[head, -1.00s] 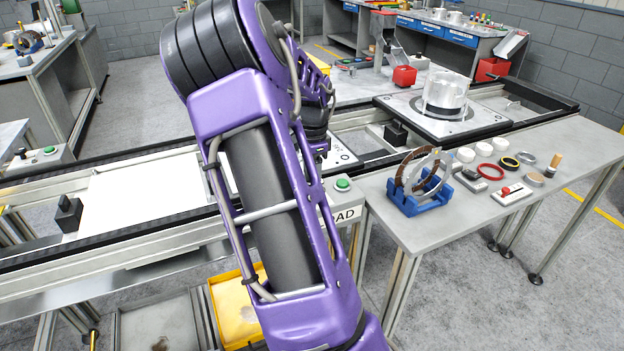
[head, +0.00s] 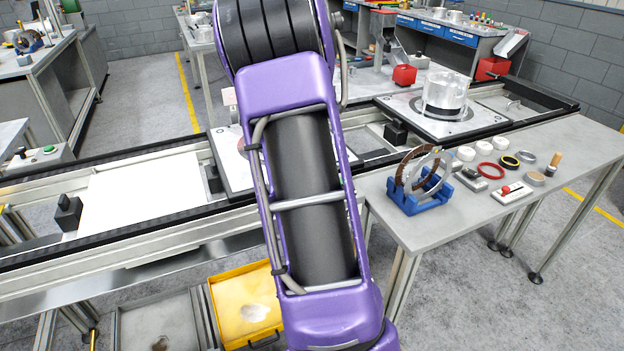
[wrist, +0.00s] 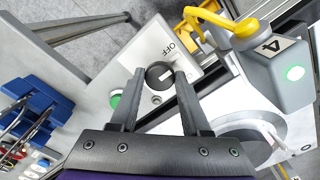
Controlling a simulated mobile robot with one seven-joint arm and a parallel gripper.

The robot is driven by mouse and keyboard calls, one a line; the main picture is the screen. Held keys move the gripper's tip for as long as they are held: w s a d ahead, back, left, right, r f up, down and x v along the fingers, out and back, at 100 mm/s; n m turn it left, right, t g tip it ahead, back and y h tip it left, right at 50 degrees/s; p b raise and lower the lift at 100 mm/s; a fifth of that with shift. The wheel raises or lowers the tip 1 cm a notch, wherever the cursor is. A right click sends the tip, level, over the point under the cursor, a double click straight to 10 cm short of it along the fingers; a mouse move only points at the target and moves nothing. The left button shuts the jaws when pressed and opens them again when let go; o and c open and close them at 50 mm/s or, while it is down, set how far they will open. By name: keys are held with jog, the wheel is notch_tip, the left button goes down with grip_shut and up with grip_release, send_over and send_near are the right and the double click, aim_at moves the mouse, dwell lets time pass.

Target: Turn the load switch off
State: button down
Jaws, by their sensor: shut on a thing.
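The load switch shows in the wrist view as a round black knob (wrist: 157,72) with a pale mark, on a light panel (wrist: 150,45) lettered OFF. My gripper (wrist: 160,76) has one finger on each side of the knob and is shut on it. A green button (wrist: 116,99) sits on the same panel, left of the knob. In the head view my arm hides the gripper and the switch.
In the head view, a blue stand (head: 420,200) holding rings and small parts sit on the right-hand table (head: 480,240).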

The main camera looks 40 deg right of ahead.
dwell(0.4)
jog(key=shift+c, duration=1.8)
grip_release()
notch_tip(320, 180, up, 18)
jog(key=p, duration=0.2)
jog(key=shift+f, duration=0.25)
